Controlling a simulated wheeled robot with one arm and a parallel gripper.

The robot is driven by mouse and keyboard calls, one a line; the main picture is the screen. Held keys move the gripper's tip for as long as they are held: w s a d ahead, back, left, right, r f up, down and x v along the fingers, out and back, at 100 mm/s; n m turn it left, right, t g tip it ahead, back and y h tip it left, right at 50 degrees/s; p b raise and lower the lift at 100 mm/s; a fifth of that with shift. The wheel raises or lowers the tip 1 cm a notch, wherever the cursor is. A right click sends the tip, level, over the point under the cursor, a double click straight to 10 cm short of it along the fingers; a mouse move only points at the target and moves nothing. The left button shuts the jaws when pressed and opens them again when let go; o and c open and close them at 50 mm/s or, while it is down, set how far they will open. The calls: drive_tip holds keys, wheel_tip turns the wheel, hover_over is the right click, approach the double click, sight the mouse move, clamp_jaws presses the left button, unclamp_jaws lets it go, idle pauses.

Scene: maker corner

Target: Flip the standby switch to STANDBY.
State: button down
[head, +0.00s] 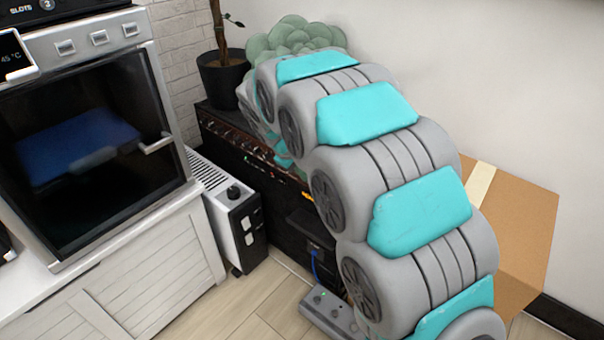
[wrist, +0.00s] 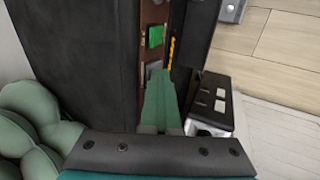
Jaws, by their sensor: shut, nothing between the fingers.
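The black amplifier (head: 245,165) stands on the floor against the wall, with a brown control strip along its top front edge. It also shows in the wrist view (wrist: 85,55). There, a green-lit switch (wrist: 155,37) sits on the brown strip, and a small greyish switch (wrist: 152,69) lies nearer my gripper. I cannot read which one is the standby switch, nor its position. My gripper (wrist: 160,76) is shut and empty, its tips over the strip close by the greyish switch. Contact cannot be told. In the head view my arm hides most of the gripper and part of the strip.
A white heater (head: 228,212) stands left of the amplifier, close to my gripper in the wrist view.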

drive_tip(key=shift+r, duration=0.2)
drive_tip(key=shift+r+p, duration=0.45)
drive_tip(key=shift+r, duration=0.2)
